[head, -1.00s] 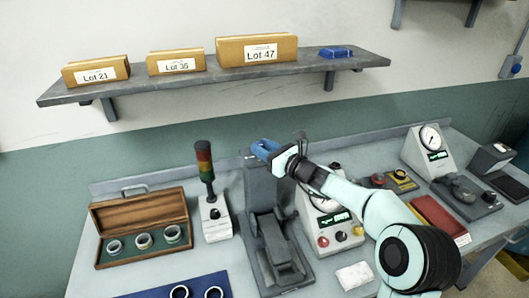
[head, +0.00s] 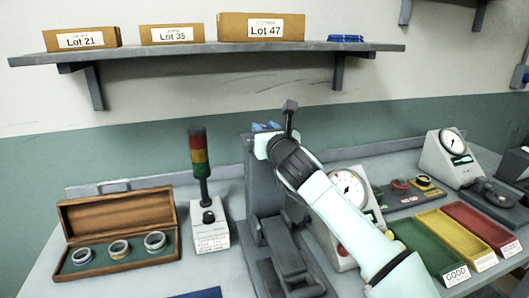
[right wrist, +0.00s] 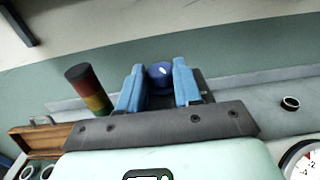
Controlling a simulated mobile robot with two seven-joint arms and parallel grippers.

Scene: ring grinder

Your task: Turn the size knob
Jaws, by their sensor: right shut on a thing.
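The size knob (right wrist: 160,76) is a round dark-blue knob with a small white mark in the right wrist view. It sits between the two blue fingers of my right gripper (right wrist: 159,66), which is shut on it. In the head view my right gripper (head: 266,128) is at the top of the grey grinder (head: 258,185), and the knob is hidden there by the gripper and wrist. My left gripper is in neither view.
A signal tower (head: 199,155) and an open wooden box (head: 120,215) with rings stand left of the grinder. A dial gauge (head: 349,187) stands right, partly behind my arm. Green, yellow and red trays (head: 484,228) lie farther right. A shelf (head: 200,51) with boxes hangs above.

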